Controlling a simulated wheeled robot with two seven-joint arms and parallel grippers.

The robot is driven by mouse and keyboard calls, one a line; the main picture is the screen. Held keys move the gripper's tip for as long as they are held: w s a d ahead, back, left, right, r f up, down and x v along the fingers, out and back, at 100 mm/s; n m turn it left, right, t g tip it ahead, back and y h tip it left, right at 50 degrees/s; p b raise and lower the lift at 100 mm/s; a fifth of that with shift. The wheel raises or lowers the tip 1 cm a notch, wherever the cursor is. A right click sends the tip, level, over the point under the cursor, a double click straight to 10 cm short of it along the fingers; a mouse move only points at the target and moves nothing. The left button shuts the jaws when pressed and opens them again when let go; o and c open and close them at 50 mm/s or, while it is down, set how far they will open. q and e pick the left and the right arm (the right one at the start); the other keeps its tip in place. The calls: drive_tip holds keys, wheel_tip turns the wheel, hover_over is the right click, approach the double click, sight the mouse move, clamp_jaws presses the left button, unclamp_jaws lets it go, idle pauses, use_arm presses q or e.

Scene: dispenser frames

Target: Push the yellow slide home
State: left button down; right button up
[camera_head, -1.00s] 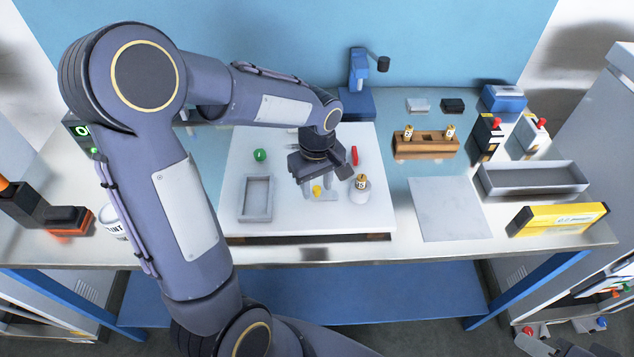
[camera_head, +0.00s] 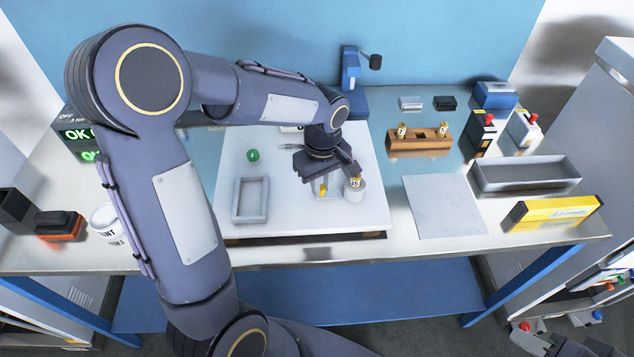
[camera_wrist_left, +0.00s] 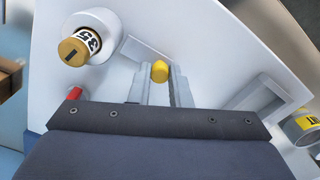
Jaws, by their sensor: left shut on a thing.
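The yellow slide knob (camera_head: 323,189) shows just below my left gripper (camera_head: 324,184), on the white board (camera_head: 290,215). In the left wrist view the yellow knob (camera_wrist_left: 160,71) is at the far end of two pale grey bars, between them. My left gripper is low over the board and appears shut on the yellow slide; its dark body hides part of the contact. The bottle also shows in the left wrist view (camera_wrist_left: 80,47).
A shallow grey tray (camera_head: 236,201) and a green ball-like knob (camera_head: 253,156) are on the board's left. A red piece (camera_wrist_left: 75,93) shows beside the gripper body. A wooden rack (camera_head: 419,146) with bottles stands right of the board. The board's front strip is clear.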

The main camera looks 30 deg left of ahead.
sight(323, 187)
use_arm(q)
drive_tip(key=c, duration=1.3)
unclamp_jaws()
drive_tip(key=shift+w+d, duration=0.1)
drive_tip(key=shift+d, duration=0.1)
wheel_tip(323, 187, up, 7)
drive_tip(key=shift+r, duration=0.45)
